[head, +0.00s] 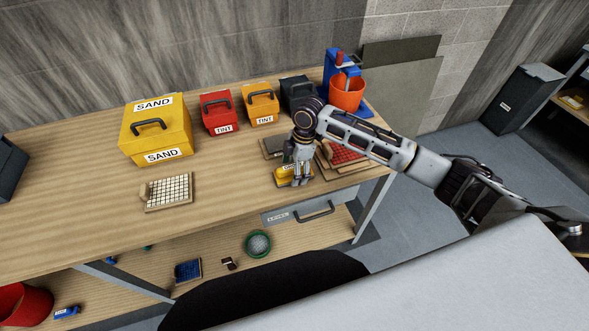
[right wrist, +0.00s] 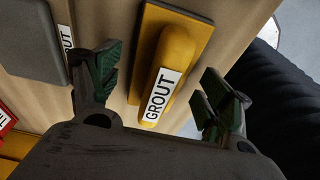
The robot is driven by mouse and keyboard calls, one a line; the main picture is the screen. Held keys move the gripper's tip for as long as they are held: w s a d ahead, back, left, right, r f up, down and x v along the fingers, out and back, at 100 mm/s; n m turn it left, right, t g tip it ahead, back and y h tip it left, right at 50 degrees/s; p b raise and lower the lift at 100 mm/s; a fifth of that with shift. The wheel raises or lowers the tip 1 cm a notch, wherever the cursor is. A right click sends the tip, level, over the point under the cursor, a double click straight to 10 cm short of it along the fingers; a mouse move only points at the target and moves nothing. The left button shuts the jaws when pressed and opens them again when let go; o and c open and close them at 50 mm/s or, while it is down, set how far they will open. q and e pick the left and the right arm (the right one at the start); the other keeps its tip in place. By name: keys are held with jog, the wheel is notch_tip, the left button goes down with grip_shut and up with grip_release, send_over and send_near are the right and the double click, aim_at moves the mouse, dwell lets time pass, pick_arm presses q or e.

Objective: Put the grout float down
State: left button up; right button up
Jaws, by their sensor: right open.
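My right gripper (head: 302,180) is open and points down over the float. In the right wrist view its green-padded fingers (right wrist: 160,88) stand apart, one on each side of the handle, with a gap on both sides. My left gripper is in neither view.
A grey block (right wrist: 30,40) lies close beside the float. A red mosaic panel (head: 343,152) is right of the gripper, and a white-tiled panel (head: 168,191) lies to the left. Yellow SAND box (head: 155,130), red TINT box (head: 219,112) and orange bucket (head: 347,93) stand behind. The bench's front left is clear.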

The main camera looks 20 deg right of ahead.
jog(key=shift+w+d+r+b, duration=0.1)
jog(key=shift+d+r+b, duration=0.2)
jog(key=shift+r, duration=1.65)
jog(key=shift+s+d+r+b, duration=0.1)
jog(key=shift+d+r, duration=0.35)
jog(key=shift+r, duration=1.55)
jog(key=shift+w+d+r+b, duration=0.1)
jog(key=shift+d+r+b, duration=0.2)
jog(key=shift+r, duration=1.65)
jog(key=shift+f, duration=0.1)
